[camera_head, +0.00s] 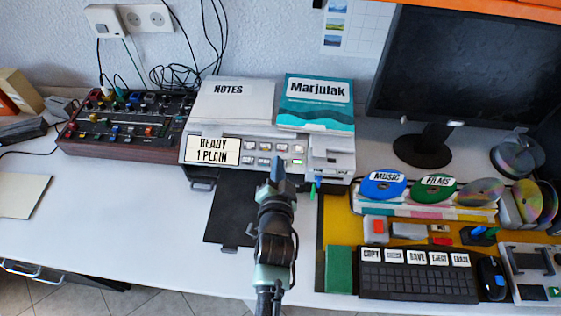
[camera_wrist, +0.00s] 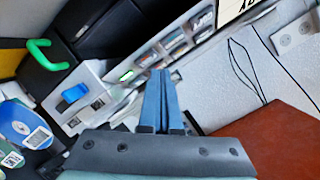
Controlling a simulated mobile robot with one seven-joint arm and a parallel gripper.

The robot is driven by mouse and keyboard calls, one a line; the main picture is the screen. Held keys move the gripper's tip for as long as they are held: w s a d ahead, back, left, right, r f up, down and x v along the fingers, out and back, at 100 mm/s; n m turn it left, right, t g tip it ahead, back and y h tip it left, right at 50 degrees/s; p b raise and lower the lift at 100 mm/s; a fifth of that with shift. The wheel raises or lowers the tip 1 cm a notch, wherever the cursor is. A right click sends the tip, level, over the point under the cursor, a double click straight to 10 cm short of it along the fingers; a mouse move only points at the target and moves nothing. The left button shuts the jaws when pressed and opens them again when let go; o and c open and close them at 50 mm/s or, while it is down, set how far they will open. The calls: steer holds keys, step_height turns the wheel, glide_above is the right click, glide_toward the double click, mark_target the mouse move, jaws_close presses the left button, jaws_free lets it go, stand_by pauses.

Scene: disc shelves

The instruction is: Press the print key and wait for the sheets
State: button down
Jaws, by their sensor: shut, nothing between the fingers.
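The printer (camera_head: 170,160) has its front panel facing me, with a display (camera_head: 212,150) reading "READY 1 PLAIN". Two rows of small keys (camera_head: 265,147) sit right of the display, and a key with a green light (camera_head: 298,161) is at the lower right end. The keys (camera_wrist: 172,42) and the green-lit key (camera_wrist: 127,76) also show in the wrist view. My gripper (camera_head: 277,160) is shut and empty, its blue fingertips in front of the lower key row. Contact with a key cannot be told. The dark output tray (camera_head: 228,212) shows no sheets.
A notes pad (camera_head: 232,100) and a Marjulak book (camera_head: 318,102) lie on top of the printer. A mixer (camera_head: 120,125) stands to the left. Discs (camera_head: 382,184), a keyboard (camera_head: 415,283) and a monitor (camera_head: 450,75) are to the right. The left desk is mostly clear.

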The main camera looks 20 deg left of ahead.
steer(key=shift+f, duration=0.15)
steer(key=shift+w+f+b, duration=0.2)
steer(key=shift+f+b, duration=0.05)
steer(key=shift+b, duration=0.2)
steer(key=shift+w+a+f+b, duration=0.1)
steer(key=shift+w+f+b, duration=0.1)
steer(key=shift+f+b, duration=0.25)
stand_by(0.5)
steer(key=shift+r, duration=0.2)
steer(key=shift+s+r+p, duration=0.4)
steer(key=shift+r+p, duration=0.25)
steer(key=shift+p, duration=0.3)
steer(key=shift+r, duration=0.1)
